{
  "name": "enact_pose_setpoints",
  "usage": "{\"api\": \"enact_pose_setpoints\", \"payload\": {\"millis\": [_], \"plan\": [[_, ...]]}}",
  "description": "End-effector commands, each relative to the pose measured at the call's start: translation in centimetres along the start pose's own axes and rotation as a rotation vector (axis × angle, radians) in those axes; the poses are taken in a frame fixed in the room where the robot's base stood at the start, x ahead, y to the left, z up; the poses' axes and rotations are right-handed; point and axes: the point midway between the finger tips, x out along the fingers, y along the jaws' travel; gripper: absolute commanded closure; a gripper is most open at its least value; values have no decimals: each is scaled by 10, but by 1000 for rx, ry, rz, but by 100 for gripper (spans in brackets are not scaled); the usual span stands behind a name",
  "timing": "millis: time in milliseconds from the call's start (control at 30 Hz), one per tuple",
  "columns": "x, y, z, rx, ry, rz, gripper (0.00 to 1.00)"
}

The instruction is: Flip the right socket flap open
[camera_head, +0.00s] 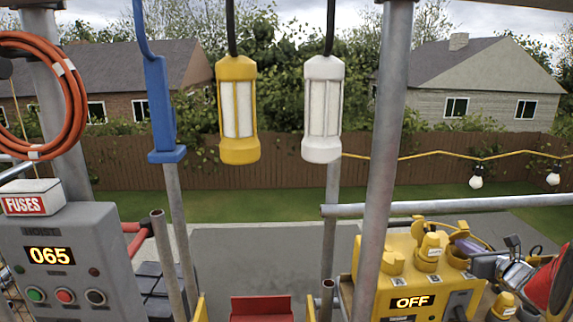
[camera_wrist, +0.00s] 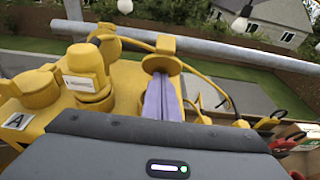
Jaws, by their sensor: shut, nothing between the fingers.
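The yellow power box (camera_head: 385,290) with an OFF display stands at the lower right of the head view. Its left socket (camera_wrist: 38,88) is capped, beside a label A. A labelled yellow plug (camera_wrist: 85,75) sits in the middle socket, with a raised flap (camera_wrist: 105,42) behind it. The right socket's round yellow flap (camera_wrist: 161,64) has a square tab and shows beyond my fingers; its exact angle is unclear. My gripper (camera_wrist: 160,90) is shut and empty, its purple fingers at the flap's near side; contact cannot be told. In the head view my gripper (camera_head: 468,245) covers part of the right socket.
A grey rail (camera_head: 440,207) runs behind the box and a grey pole (camera_head: 385,150) stands at its left. A yellow lantern (camera_head: 238,110) and a white lantern (camera_head: 322,110) hang above. The grey hoist box (camera_head: 50,285) is at left. A red cone-shaped thing (camera_head: 550,285) is at right.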

Motion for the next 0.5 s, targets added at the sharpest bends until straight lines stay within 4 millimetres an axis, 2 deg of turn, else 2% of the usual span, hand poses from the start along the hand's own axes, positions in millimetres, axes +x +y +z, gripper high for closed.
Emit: {"api": "enact_pose_setpoints", "payload": {"millis": [500], "plan": [[14,0,5,1,1,0,100]]}}
